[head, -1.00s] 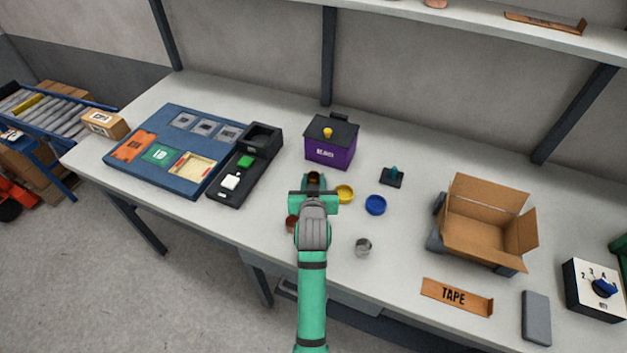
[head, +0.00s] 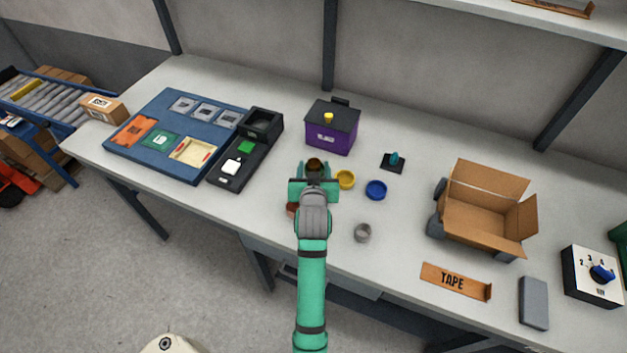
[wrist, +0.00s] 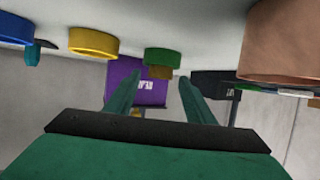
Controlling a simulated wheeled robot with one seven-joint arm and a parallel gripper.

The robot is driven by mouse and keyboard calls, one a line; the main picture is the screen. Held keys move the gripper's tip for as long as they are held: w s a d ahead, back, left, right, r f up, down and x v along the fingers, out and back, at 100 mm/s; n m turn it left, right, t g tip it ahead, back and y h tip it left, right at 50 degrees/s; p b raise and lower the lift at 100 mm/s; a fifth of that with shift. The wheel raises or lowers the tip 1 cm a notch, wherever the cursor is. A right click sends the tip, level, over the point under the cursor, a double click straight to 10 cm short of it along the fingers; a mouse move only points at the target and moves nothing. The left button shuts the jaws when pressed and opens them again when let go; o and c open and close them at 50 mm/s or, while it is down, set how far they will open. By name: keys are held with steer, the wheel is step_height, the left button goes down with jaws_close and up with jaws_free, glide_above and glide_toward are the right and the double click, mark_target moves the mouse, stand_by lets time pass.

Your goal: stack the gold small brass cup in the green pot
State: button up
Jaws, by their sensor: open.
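The gold small brass cup (head: 315,163) shows just past my fingertips in the head view. In the wrist view, which is upside down, the brass cup (wrist: 160,72) sticks up out of the green pot (wrist: 163,57) and appears to sit in it. The green pot stands on the table and is hidden behind my gripper in the head view. My gripper (head: 314,172) is open. In the wrist view its fingers (wrist: 158,92) are spread, one to each side of the cup, with a gap to it.
A yellow pot (head: 345,180) and blue pot (head: 376,190) stand to the right. A copper pot (head: 292,209) is close to my gripper at left, partly hidden. A silver ring-like cup (head: 362,233) is nearer the front. A purple box (head: 332,135) stands behind; a cardboard box (head: 485,222) is at right.

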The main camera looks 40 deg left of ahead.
steer(key=v, duration=1.1)
steer(key=shift+w, duration=0.1)
